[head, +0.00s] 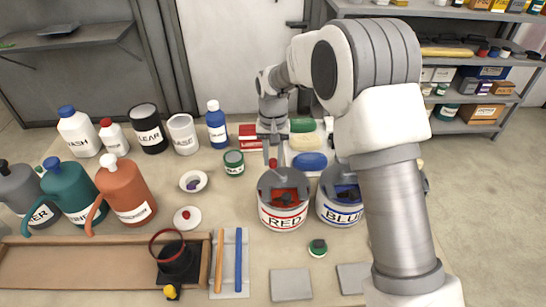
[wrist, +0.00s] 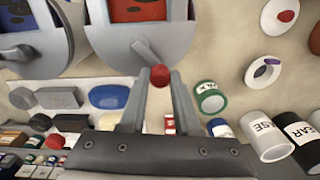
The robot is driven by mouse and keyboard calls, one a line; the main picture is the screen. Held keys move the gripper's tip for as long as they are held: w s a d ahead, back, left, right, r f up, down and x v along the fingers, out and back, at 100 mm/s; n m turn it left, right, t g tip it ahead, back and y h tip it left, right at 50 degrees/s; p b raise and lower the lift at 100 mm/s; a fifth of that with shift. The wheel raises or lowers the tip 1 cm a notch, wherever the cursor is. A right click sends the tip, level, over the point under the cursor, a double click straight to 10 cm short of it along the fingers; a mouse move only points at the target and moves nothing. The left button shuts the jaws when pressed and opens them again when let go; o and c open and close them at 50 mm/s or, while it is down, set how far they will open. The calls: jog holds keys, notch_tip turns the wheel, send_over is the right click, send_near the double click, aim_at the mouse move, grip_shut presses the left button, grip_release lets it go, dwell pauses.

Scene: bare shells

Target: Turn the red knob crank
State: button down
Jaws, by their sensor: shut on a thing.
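The paint can labelled RED (head: 283,214) stands on the table with red paint showing through the opening in its grey lid. Its red knob (head: 273,163) stands at the can's far side, and my gripper (head: 273,150) comes down on it from above. In the wrist view the knob (wrist: 160,76) sits between my two fingertips, which are shut on it. A grey crank arm (wrist: 147,53) runs from the knob toward the lid. The lower part of the knob's shaft is hidden.
The BLUE can (head: 340,212) stands close on the right. A small green can (head: 234,163) stands to the left, with white dishes (head: 193,181) nearby. Coloured blocks (head: 309,161) lie behind. Bottles and jugs (head: 124,190) fill the table's left side.

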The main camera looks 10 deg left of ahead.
jog(key=shift+w, duration=0.1)
dwell(0.3)
